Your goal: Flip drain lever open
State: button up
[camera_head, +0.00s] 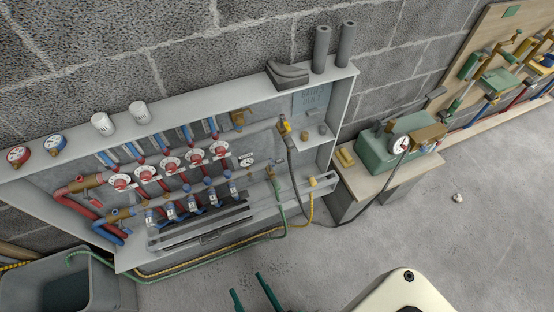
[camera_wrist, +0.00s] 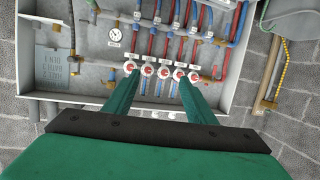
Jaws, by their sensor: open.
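The manifold cabinet (camera_head: 225,165) is a grey open box on the block wall, with red and blue pipes. Two brass end fittings sit at its right: an upper one with a yellow handle (camera_head: 284,128), and a lower one (camera_head: 272,173) near the green hose (camera_head: 284,215). I cannot tell for sure which bears the drain lever or how it is turned. My gripper (camera_head: 253,292) is open and empty, low in front of the cabinet. In the wrist view its green fingers (camera_wrist: 159,82) are apart before the row of red-and-white valve caps (camera_wrist: 164,72), holding nothing.
A grey bin (camera_head: 105,285) stands at lower left, with the green hose running to it. A bench with a green gauge machine (camera_head: 395,140) stands to the right. The floor (camera_head: 330,255) in front is mostly clear.

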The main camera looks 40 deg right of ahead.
jog(key=w+d+f+m+g+h, duration=0.2)
jog(key=w+d+f+h, duration=0.1)
jog(key=w+d+f, duration=0.55)
send_near(280, 161)
jog(key=shift+y, duration=0.4)
jog(key=x, duration=0.7)
jog(key=shift+d+r, duration=0.1)
jog(key=shift+d, duration=0.2)
jog(key=c, duration=1.1)
